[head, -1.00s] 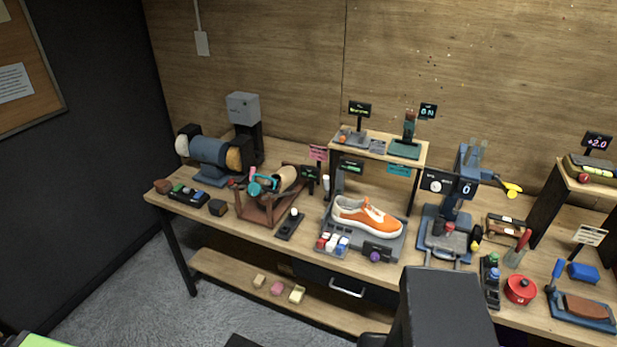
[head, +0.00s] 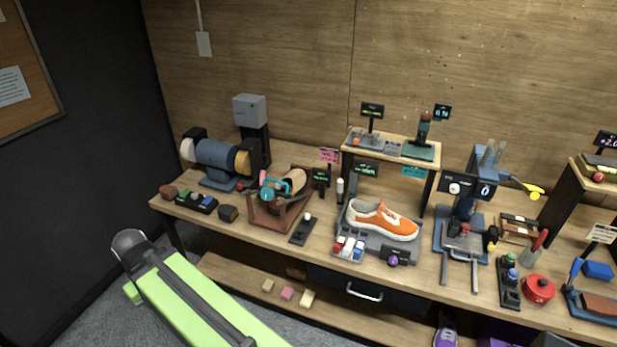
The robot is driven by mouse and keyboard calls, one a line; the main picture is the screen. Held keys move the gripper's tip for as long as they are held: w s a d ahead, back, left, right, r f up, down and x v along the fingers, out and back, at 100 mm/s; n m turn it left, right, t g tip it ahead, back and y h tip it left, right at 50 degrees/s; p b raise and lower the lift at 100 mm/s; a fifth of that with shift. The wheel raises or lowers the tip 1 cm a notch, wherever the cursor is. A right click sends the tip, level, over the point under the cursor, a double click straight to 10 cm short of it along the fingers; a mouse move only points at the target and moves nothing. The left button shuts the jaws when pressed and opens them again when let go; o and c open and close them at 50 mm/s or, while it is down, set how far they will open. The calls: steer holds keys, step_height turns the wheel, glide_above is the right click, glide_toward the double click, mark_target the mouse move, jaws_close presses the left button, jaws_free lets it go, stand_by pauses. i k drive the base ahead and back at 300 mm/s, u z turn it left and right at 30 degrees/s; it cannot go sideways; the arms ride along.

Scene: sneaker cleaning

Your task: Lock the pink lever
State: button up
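A small pink-red part (head: 263,176), possibly the pink lever, shows at the upper left of the wooden cradle (head: 268,222) on the bench. It is too small to tell its position or whether it is locked. A teal clamp (head: 268,192) and a tan roller (head: 292,181) sit in the cradle beside it. My green arm reaches in from the bottom left, in front of the bench and well apart from the cradle. No gripper fingers can be made out.
A blue grinder (head: 217,154) stands left of the cradle. An orange sneaker (head: 383,220) lies on a grey tray to the right. A black remote-like block (head: 303,229) sits between them. A lower shelf (head: 235,277) holds small blocks.

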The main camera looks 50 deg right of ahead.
mark_target(262, 172)
steer(key=z, duration=1.2)
steer(key=k, duration=0.85)
steer(key=z, duration=0.05)
steer(key=i, duration=0.95)
steer(key=z, duration=0.05)
